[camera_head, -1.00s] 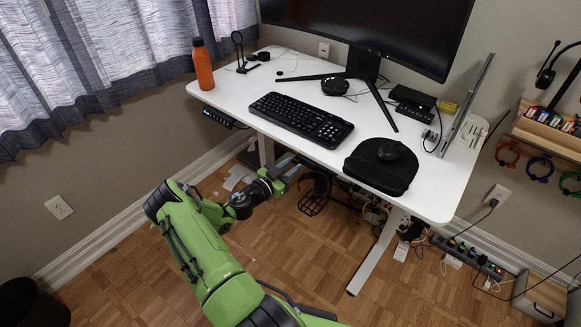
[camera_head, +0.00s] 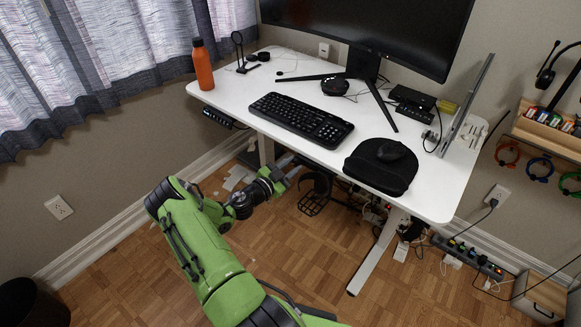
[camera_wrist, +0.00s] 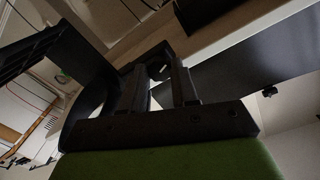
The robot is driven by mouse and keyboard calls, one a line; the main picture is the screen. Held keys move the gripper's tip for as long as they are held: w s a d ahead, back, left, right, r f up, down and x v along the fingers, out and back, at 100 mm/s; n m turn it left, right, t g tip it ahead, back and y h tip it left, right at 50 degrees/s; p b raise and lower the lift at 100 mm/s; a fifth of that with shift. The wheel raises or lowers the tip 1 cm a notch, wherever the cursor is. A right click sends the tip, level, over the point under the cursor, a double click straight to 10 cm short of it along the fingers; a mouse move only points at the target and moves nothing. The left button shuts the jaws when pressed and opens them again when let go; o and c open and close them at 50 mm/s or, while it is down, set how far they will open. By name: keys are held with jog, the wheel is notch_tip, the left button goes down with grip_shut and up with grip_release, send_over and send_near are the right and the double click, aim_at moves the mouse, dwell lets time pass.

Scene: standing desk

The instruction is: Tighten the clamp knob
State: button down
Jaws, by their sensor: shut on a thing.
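My gripper (camera_head: 290,169) reaches under the front edge of the white desk (camera_head: 235,98), beside a black holder (camera_head: 313,196) that hangs below the desk edge. In the wrist view the two dark fingers of my gripper (camera_wrist: 160,76) point up toward the desk's underside. They are shut on a small dark clamp knob (camera_wrist: 158,71) between their tips. The knob is mostly hidden by the fingers and shadow. The black clamp body (camera_wrist: 152,52) lies just above it. The holder's curved black part (camera_wrist: 92,85) is close on the left.
A keyboard (camera_head: 300,118), a black mouse pad (camera_head: 372,172) with a mouse and an orange bottle (camera_head: 202,65) are on the desk. A desk leg (camera_head: 375,257) and cables stand right of the holder. The wood floor in front is open.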

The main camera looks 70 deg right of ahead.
jog(key=c, duration=1.1)
grip_release()
jog(key=p+v, duration=0.3)
jog(key=v, duration=1.2)
jog(key=shift+w+a, duration=0.2)
jog(key=shift+a, duration=0.2)
jog(key=shift+w, duration=0.1)
